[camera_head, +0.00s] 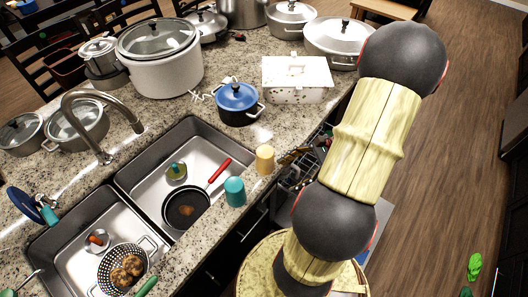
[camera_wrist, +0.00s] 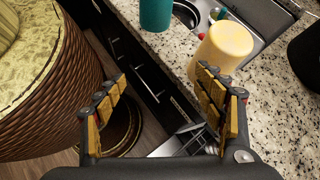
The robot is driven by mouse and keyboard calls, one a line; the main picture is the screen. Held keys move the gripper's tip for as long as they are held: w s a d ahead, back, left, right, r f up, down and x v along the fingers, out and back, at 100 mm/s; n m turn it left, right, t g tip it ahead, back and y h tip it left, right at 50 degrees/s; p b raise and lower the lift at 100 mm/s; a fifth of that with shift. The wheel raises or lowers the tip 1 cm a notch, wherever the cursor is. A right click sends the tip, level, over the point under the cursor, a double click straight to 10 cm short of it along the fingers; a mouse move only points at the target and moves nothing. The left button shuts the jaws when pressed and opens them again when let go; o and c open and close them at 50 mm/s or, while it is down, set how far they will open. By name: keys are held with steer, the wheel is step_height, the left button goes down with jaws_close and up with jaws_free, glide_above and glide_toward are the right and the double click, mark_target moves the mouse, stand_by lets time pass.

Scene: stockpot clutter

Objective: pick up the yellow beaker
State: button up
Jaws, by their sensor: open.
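The yellow beaker (camera_head: 265,159) stands upright on the front edge of the granite counter, to the right of the sink in the head view. In the wrist view the yellow beaker (camera_wrist: 226,46) is at the upper right, just beyond the right-hand fingertip. My gripper (camera_wrist: 160,80) is open and empty, with its fingers spread over the counter's front edge and the drawer fronts. In the head view my arm hides most of it. A teal cup (camera_head: 235,191) stands near the beaker on the same edge and shows at the top of the wrist view (camera_wrist: 156,14).
The double sink (camera_head: 140,170) holds a black frying pan (camera_head: 187,208) with a red handle and a colander (camera_head: 125,265). A blue pot (camera_head: 238,103) and a white box (camera_head: 297,80) stand behind the beaker. A woven round stool (camera_wrist: 45,80) is at the left in the wrist view.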

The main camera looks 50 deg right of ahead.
mark_target(271, 152)
steer(key=w+d+r+m+t, duration=0.4)
steer(key=w+m+t, duration=0.1)
steer(key=w, duration=0.1)
steer(key=shift+g, duration=0.3)
steer(key=b+x, duration=0.1)
steer(key=x, duration=0.6)
steer(key=shift+w+a+b, duration=0.15)
steer(key=shift+a+b, duration=0.1)
steer(key=shift+b, duration=0.05)
steer(key=shift+c, duration=0.7)
steer(key=c, duration=1.1)
